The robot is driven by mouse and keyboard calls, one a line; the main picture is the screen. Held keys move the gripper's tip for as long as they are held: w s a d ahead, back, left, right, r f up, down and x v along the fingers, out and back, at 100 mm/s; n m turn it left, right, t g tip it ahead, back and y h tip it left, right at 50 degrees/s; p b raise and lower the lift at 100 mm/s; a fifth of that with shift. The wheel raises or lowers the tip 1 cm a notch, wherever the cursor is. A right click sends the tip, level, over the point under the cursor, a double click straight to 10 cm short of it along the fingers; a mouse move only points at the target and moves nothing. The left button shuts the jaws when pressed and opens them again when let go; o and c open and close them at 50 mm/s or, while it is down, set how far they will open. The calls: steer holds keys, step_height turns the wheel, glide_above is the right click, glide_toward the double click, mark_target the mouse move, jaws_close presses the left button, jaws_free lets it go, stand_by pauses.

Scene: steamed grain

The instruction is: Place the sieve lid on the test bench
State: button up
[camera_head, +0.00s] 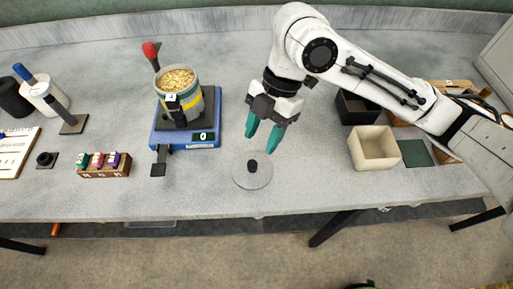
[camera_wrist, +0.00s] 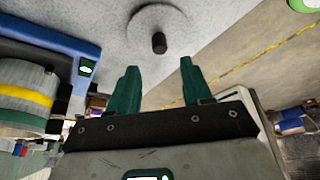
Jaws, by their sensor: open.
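The sieve lid (camera_head: 252,175) is a flat grey disc with a black knob at its middle. It lies flat on the grey test bench (camera_head: 320,190), near the front edge. It also shows in the wrist view (camera_wrist: 140,20), beyond the fingertips. My gripper (camera_head: 262,140) has teal fingers, spread apart with nothing between them, and is above and behind the lid in the head view. In the wrist view the two fingers (camera_wrist: 156,75) point toward the lid and are apart from its knob.
Left of the lid is a blue scale (camera_head: 205,136) bearing a banded container of grain (camera_head: 178,80). A block with several small coloured pieces (camera_head: 104,170) is farther left. A beige open box (camera_head: 375,150) and dark box (camera_head: 355,108) are at right. Bench around the lid is clear.

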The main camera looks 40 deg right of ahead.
steer(key=shift+v, duration=2.45)
